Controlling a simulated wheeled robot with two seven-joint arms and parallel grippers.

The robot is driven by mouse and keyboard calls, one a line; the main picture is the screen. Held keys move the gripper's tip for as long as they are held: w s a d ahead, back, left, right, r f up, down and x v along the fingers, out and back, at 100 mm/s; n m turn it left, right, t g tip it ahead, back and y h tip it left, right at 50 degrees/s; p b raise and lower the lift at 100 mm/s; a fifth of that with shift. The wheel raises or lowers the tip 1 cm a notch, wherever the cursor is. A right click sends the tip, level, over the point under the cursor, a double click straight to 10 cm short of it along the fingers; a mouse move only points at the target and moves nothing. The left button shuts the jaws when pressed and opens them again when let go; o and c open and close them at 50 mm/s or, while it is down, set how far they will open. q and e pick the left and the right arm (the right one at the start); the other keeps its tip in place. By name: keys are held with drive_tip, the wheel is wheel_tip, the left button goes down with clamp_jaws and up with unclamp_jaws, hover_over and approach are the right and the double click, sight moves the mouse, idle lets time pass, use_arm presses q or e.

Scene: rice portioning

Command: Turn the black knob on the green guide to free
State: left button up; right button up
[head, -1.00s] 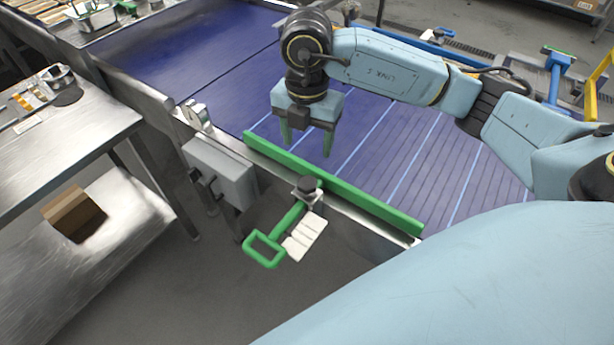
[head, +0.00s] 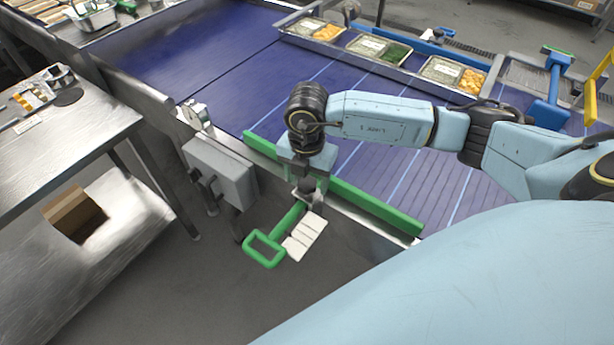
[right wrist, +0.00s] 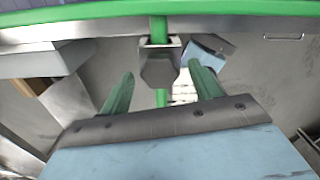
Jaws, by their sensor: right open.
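The green guide (head: 375,204) is a long bar along the near edge of the blue conveyor. A green rod with a loop handle (head: 264,250) sticks out from it toward me. The black knob (head: 308,184) sits on a small bracket where the rod meets the conveyor edge. In the right wrist view the knob (right wrist: 159,69) is dark and faceted, in line between my two green fingers. My right gripper (head: 305,172) is open above the knob, pointing down. No grip on the knob shows, and contact cannot be told. My left gripper is out of view.
A white ribbed plate (head: 305,237) lies beside the rod. A grey box (head: 220,172) is mounted on the conveyor side to the left. Filled trays (head: 376,47) stand along the conveyor's far side. A steel table (head: 60,135) is at the left.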

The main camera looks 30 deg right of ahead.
drive_tip(key=c, duration=1)
